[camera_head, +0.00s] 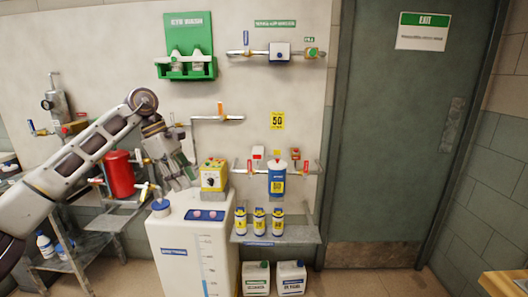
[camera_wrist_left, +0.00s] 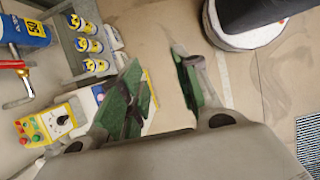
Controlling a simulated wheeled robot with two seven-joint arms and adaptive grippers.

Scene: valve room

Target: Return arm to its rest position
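My left arm comes in from the left in the head view, raised and bent at the elbow. Its left gripper (camera_head: 181,181) points down, in front of the wall panel and just left of the yellow control box (camera_head: 213,175). In the left wrist view the two green-padded fingers (camera_wrist_left: 160,88) stand apart with nothing between them, so it is open and empty. Bare floor and part of the white tank show beyond the fingers. My right gripper is not in view.
The white tank (camera_head: 190,240) stands below the gripper. A shelf (camera_head: 305,234) holds yellow-labelled cans (camera_head: 259,222); a blue bottle (camera_head: 277,182) is above. A red cylinder (camera_head: 118,174) stands left. Pipes (camera_head: 215,119) project from the wall. A grey door (camera_head: 405,150) is at right.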

